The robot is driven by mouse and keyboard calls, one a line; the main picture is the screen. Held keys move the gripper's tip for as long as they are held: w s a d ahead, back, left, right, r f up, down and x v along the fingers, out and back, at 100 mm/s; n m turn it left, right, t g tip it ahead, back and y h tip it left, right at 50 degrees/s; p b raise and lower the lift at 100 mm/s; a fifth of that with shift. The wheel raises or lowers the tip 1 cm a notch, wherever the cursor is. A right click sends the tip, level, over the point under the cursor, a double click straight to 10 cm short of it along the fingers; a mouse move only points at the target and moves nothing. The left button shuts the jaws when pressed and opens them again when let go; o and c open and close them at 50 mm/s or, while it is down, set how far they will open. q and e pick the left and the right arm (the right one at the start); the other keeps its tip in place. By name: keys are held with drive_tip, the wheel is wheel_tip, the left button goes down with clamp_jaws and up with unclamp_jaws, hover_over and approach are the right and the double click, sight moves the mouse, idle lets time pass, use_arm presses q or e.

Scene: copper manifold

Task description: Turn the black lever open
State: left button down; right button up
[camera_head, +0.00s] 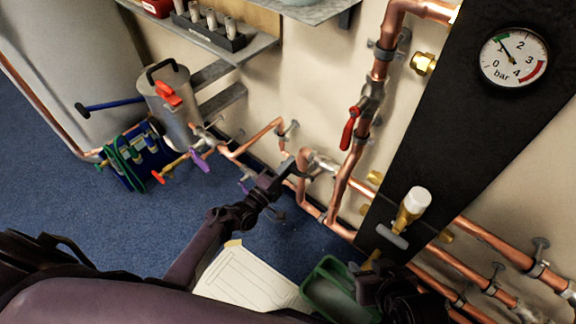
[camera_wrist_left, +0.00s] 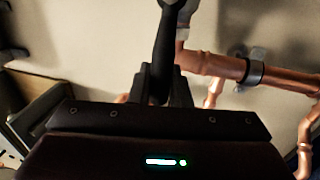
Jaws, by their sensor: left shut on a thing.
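The black lever (camera_wrist_left: 164,45) stands upright in the left wrist view, with its lower part between my left gripper's fingers (camera_wrist_left: 160,86). Its upper end meets a grey metal valve fitting at the top edge. In the head view my left gripper (camera_head: 287,176) is at the copper pipework, shut on the lever, which is mostly hidden there. The silvery valve body (camera_head: 320,164) shows just right of the fingers. My right gripper (camera_head: 378,268) is low in the head view, beside the black panel; its fingers are too dark and overlapped to judge.
A red-handled valve (camera_head: 349,130) is on the vertical copper pipe nearby. The black panel (camera_head: 470,130) carries a pressure gauge (camera_head: 514,57). A green bin (camera_head: 328,290) and a paper sheet (camera_head: 250,278) lie below. A metal canister (camera_head: 170,105) stands at left.

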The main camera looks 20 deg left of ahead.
use_arm(q)
drive_tip(key=c, duration=1.4)
unclamp_jaws()
drive_tip(key=shift+f, duration=0.1)
